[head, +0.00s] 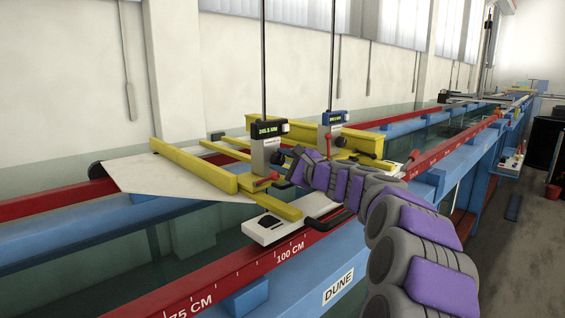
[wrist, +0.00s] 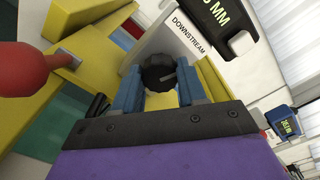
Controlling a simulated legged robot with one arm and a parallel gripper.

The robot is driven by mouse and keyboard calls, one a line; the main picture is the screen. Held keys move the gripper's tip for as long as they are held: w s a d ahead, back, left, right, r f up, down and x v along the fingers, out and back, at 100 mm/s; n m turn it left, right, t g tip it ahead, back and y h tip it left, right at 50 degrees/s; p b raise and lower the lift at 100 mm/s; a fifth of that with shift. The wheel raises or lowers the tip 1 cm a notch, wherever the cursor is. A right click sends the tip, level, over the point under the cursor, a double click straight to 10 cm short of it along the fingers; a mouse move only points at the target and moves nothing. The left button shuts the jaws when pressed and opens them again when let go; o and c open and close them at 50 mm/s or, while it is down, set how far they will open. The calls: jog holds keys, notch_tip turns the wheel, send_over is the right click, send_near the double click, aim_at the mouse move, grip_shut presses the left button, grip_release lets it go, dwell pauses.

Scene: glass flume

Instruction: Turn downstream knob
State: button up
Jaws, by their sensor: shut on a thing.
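In the head view my gripper (head: 287,154) reaches the right side of the nearer gauge (head: 264,157), which has a black display (head: 267,129); the knob is hidden there. The display shows only partly in the wrist view, ending in "MM" (wrist: 209,10).
A red-handled lever (wrist: 25,68) is left of my fingers, close to the yellow frame (wrist: 85,40). The red rail (head: 225,280) and blue flume beam (head: 250,295) run below my arm.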

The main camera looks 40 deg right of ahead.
jog(key=shift+c, duration=0.3)
jog(key=shift+f, duration=0.1)
jog(key=o, duration=1.1)
jog(key=shift+c, duration=0.2)
jog(key=shift+s, duration=0.15)
jog(key=s+d, duration=0.1)
jog(key=s, duration=1.6)
jog(key=shift+d+p, duration=0.25)
jog(key=shift+p, duration=0.15)
